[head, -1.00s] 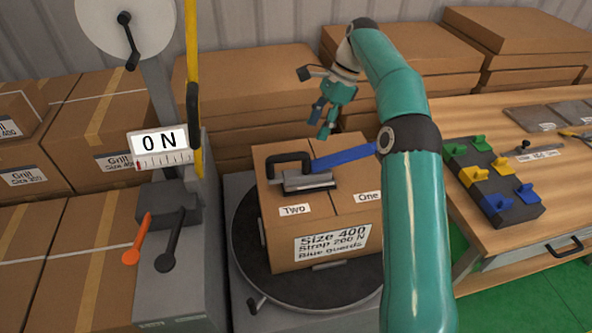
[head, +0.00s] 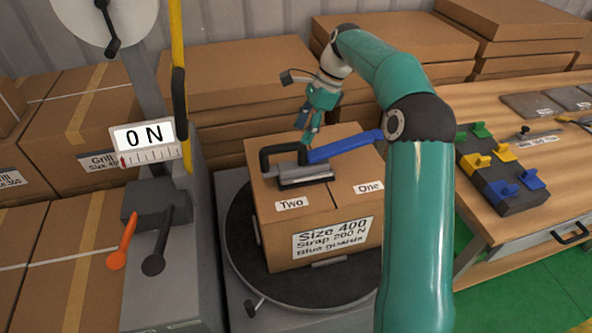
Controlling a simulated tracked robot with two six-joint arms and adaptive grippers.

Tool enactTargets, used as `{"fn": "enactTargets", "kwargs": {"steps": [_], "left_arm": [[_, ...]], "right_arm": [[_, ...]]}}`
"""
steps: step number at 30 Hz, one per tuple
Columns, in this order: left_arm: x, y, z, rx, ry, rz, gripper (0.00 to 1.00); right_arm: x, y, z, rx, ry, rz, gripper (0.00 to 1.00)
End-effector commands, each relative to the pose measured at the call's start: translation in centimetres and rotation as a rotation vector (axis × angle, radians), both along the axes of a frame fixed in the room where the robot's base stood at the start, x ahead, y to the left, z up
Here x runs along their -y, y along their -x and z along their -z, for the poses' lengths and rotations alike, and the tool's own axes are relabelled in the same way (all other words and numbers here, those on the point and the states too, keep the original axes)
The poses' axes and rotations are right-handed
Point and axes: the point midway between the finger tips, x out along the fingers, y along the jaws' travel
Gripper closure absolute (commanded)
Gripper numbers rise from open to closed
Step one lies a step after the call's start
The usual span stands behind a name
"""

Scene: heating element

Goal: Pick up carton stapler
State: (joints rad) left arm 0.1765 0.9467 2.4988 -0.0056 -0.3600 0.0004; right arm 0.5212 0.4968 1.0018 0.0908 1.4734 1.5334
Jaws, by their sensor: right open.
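The tool that looks like the carton stapler (head: 303,176) lies on top of a closed carton (head: 330,212). It has a grey base, a black handle and a long blue lever pointing right. My right gripper (head: 308,140) is open, fingers pointing down, just behind and above the tool near the inner end of the blue lever. I cannot tell whether a fingertip touches it. My left gripper is out of view.
The carton stands on a round black turntable (head: 243,255). A grey post with a "0 N" gauge (head: 145,140) and two levers stands to the left. A wooden table (head: 470,112) with coloured clips is at right. Stacked cartons (head: 235,75) fill the back.

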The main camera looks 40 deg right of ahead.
Motion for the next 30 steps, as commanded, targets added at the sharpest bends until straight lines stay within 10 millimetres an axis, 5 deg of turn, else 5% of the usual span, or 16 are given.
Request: {"fn": "enactTargets", "kwargs": {"steps": [12, 21, 30], "left_arm": [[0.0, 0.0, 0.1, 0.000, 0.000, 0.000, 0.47], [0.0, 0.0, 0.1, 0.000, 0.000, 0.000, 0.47], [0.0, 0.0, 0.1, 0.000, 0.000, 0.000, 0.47]], "right_arm": [[-1.5, -0.6, 4.5, -0.003, -0.002, -0.002, 0.45], [-1.6, -0.7, 4.9, -0.001, 0.000, 0.000, 0.47], [-1.6, -0.7, 4.9, -0.001, 0.000, 0.000, 0.97]]}}
